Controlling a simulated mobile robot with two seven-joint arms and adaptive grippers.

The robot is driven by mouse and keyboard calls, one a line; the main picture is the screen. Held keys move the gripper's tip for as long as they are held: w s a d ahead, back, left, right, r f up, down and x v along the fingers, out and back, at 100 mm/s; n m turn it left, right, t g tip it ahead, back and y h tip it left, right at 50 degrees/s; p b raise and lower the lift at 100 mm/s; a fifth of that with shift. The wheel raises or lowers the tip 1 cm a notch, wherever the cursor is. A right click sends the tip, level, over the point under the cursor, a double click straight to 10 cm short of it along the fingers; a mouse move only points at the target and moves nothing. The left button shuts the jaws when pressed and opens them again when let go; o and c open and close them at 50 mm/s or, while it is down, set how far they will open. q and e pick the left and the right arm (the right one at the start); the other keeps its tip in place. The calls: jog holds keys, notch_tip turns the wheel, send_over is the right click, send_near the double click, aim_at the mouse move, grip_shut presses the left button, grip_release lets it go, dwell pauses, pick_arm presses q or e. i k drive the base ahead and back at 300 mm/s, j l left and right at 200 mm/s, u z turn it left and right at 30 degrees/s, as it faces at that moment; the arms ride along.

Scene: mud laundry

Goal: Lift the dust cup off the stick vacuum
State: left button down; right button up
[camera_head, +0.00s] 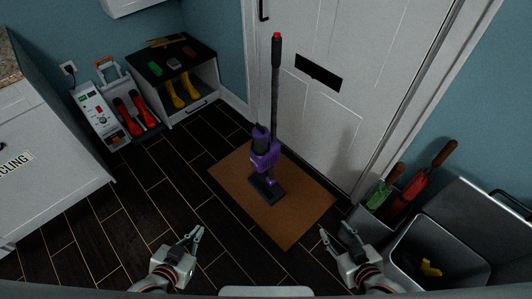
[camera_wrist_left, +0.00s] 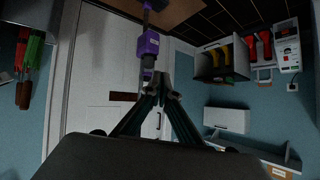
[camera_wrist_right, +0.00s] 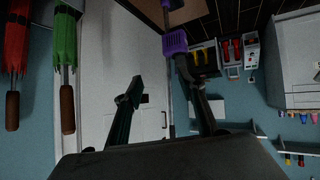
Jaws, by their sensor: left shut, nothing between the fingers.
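The stick vacuum (camera_head: 266,160) stands upright on a brown mat, with a purple body, a black wand and a red tip. The dark cylinder at the left of the purple body looks like the dust cup (camera_head: 260,134). The vacuum's purple body also shows in the left wrist view (camera_wrist_left: 148,45) and the right wrist view (camera_wrist_right: 175,42). My left gripper (camera_head: 197,236) is in front and to the left of the vacuum, apart from it, shut and empty. My right gripper (camera_head: 338,234) is in front and to the right, open and empty.
The brown mat (camera_head: 300,205) lies before a white door (camera_head: 335,110). A shoe cabinet (camera_head: 205,108) with yellow boots is at the back left. Dark floor before the mat is clear.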

aim_at(260, 133)
jog(key=i+j+z, duration=0.1)
jog(key=z, duration=0.4)
jog(key=j+z, duration=0.2)
jog(key=z, duration=0.25)
jog(key=i+j+z, duration=0.1)
jog(key=j+z, duration=0.15)
jog(key=j, duration=0.2)
jog(key=j+z, duration=0.25)
jog(key=j, duration=0.25)
